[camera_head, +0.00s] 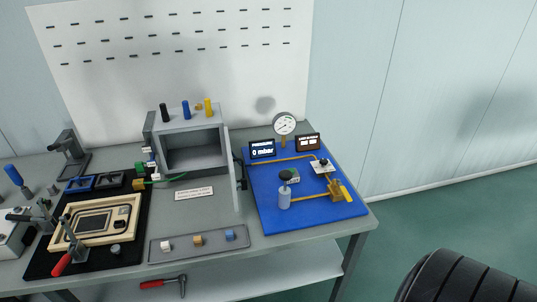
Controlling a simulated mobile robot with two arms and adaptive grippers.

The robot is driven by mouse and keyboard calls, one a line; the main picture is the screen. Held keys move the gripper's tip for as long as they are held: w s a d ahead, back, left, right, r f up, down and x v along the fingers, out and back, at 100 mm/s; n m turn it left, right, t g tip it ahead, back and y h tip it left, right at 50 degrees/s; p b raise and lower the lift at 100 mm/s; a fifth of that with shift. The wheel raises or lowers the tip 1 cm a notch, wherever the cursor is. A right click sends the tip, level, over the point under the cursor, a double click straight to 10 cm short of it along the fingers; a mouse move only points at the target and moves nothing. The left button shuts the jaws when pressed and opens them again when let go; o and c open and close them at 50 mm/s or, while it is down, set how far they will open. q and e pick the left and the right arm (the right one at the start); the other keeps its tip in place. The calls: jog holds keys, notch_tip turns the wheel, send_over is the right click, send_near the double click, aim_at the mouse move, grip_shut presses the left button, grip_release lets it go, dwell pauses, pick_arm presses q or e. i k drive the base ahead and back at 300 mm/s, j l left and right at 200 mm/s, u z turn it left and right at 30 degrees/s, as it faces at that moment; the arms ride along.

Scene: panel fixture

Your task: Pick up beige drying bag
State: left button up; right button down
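A small tan-beige block (198,240), which looks like the beige drying bag, lies in the middle of a shallow grey tray (211,252) near the table's front edge. A white piece (166,245) lies to its left and a blue piece (230,235) to its right, each apart from it. Neither of my grippers shows in the head view. Nothing touches the beige piece.
A grey box (191,128) with its door (233,172) swung open stands behind the tray. A blue board (263,198) with a gauge (284,123) is to the right. A black mat with a wooden frame (75,236) and red-handled clamp (62,265) is left.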

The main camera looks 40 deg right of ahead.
aim_at(197, 240)
jog(key=k+l+z, duration=0.2)
jog(key=l, duration=0.4)
jog(key=l+z, duration=0.15)
jog(key=l, duration=0.45)
